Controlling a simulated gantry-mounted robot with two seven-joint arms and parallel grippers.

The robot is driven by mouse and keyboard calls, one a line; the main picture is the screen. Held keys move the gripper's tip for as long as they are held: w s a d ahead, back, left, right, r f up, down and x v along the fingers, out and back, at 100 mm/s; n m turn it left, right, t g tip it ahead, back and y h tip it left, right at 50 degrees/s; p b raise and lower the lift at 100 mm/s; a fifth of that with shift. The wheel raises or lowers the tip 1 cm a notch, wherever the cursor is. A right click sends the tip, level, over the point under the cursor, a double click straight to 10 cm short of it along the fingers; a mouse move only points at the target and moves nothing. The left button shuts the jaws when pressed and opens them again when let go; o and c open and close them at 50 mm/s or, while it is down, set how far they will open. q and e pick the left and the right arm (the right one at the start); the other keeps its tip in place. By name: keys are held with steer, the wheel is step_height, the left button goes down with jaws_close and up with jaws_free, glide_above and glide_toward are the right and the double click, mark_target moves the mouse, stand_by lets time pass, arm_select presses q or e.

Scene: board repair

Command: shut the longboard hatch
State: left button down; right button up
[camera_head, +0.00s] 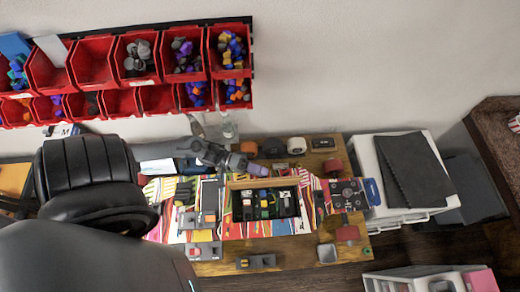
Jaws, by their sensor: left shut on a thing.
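The longboard (222,228) lies across the wooden workbench, with a bright multicoloured striped top. A rectangular compartment (265,205) in its middle is open, with several small dark, yellow and green parts inside. The hatch (240,184) shows as a thin wood-coloured strip raised along the compartment's far edge. My left gripper (272,171) reaches in from the left to just above this strip. It is shut on the hatch, though the fingertips are small and the contact is hard to see. My right gripper is not in view.
Red bins (93,64) with coloured parts hang on the back wall. Small tools and holders lie around the board, including a grey cup (327,253) at the front right. A white cabinet (412,205) with a dark cloth stands at the right.

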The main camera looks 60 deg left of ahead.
arm_select(q)
steer(key=shift+d, duration=0.1)
stand_by(0.3)
steer(key=c, duration=0.8)
jaws_free()
steer(key=shift+c, duration=0.2)
steer(key=shift+s, duration=0.15)
steer(key=b+v, duration=0.1)
steer(key=v, duration=0.9)
steer(key=shift+a+b, duration=0.35)
steer(key=shift+s+r, duration=0.1)
steer(key=shift+s, duration=0.05)
